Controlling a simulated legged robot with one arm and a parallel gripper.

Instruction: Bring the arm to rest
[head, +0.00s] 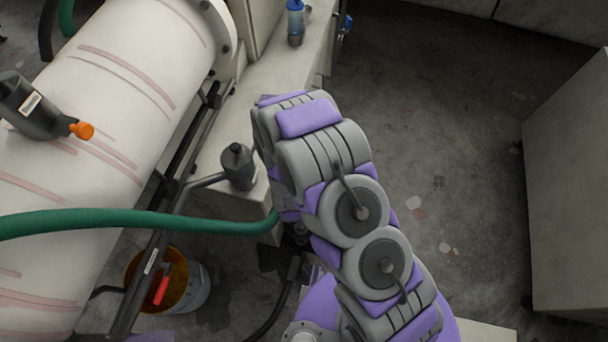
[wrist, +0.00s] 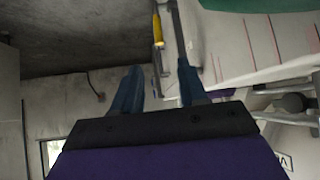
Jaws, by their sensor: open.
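My arm (head: 335,200), grey with purple pads, rises from the lower right of the head view and bends near the middle. Its end is hidden behind its own links there, so my gripper does not show in that view. In the wrist view my gripper (wrist: 159,80) shows two blue fingers set apart, with nothing held between them. A yellow-handled tool (wrist: 157,30) is seen beyond the fingertips, apart from them.
A large white cylinder (head: 110,90) with reddish streaks lies left. A green hose (head: 130,220) crosses it toward my arm. A bucket (head: 190,285) with a red-handled tool stands below. A blue-capped bottle (head: 295,22) stands on the ledge. A pale cabinet (head: 570,190) is right; open floor (head: 440,130) lies between.

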